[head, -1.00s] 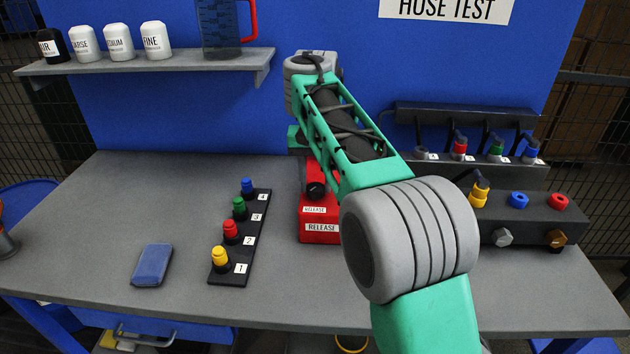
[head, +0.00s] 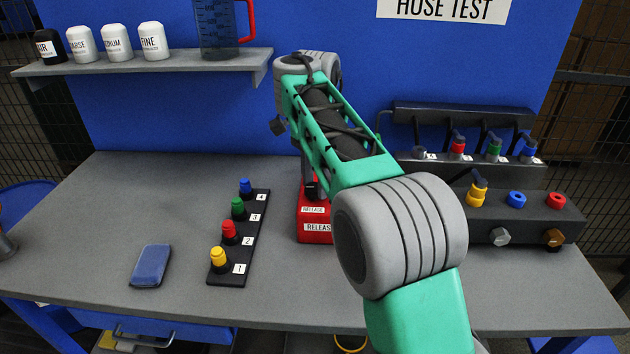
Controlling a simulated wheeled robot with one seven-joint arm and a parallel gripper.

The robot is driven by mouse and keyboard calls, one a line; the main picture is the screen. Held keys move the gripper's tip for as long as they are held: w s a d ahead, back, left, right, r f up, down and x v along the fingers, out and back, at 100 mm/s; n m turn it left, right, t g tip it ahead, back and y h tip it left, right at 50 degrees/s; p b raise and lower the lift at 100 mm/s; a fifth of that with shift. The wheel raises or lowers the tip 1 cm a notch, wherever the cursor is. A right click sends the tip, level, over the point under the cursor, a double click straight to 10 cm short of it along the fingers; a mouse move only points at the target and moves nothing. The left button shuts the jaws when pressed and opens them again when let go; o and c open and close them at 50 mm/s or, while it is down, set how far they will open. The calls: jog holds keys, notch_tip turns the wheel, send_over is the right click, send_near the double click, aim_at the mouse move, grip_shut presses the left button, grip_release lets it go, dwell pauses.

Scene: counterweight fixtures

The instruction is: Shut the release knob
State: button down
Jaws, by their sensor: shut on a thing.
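The red release box (head: 313,222) stands on the bench at the middle, with two white RELEASE labels on its front. Its black release knob (head: 312,189) shows only in part, on top of the box beside my green arm. My gripper (head: 307,178) reaches down behind my forearm and is mostly hidden. The bit that shows is at the knob, and it is shut on it. The knob's exact angle cannot be told, and the right side of the box is hidden by my arm.
A black strip (head: 240,235) with several coloured plugs and a blue pad (head: 151,265) lie to the left. A dark manifold (head: 535,215) with coloured ports stands at the right. A shelf (head: 150,62) with bottles and a jug hangs at the back left.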

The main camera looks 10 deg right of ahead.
aim_at(316, 186)
jog(key=shift+m, duration=0.5)
jog(key=c, duration=0.9)
grip_release()
notch_tip(316, 186, up, 8)
jog(key=p, duration=0.7)
jog(key=shift+f, duration=0.1)
